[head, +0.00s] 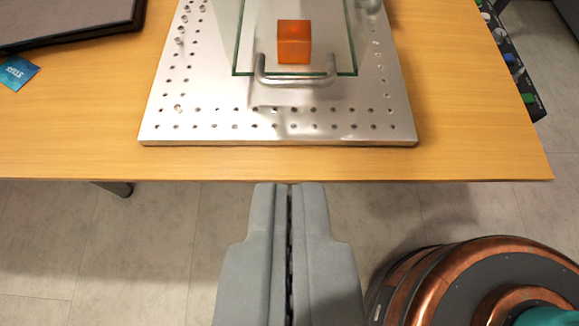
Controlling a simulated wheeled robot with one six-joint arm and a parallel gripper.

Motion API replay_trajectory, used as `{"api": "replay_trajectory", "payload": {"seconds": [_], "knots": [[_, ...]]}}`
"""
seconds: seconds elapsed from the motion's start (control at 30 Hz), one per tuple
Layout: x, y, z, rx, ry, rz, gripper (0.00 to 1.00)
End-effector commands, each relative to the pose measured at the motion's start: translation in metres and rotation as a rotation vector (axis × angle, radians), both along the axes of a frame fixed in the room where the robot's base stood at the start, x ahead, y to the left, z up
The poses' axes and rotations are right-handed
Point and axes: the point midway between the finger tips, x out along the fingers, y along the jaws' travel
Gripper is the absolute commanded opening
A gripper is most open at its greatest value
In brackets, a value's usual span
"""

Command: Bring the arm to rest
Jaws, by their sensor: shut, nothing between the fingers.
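My gripper (288,190) is shut and empty, with its two grey fingers pressed together. It is at the bottom middle of the head view, and its tips show over the floor just short of the table's front edge.
The wooden table (70,130) carries a perforated metal plate (215,95). An orange cube (294,48) shows by a glass-edged panel with a metal handle (295,81). A dark case (70,20) and a blue card (17,72) lie at left. Grey floor (130,250) is clear.

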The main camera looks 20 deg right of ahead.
Motion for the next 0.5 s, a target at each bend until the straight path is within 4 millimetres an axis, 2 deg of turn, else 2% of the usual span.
{"api": "replay_trajectory", "payload": {"seconds": [0.17, 0.5], "knots": [[0.009, -0.018, 0.002, 0.010, 0.038, 0.011, 0.00], [0.037, -0.105, 0.008, 0.079, 0.194, 0.135, 0.00]]}}
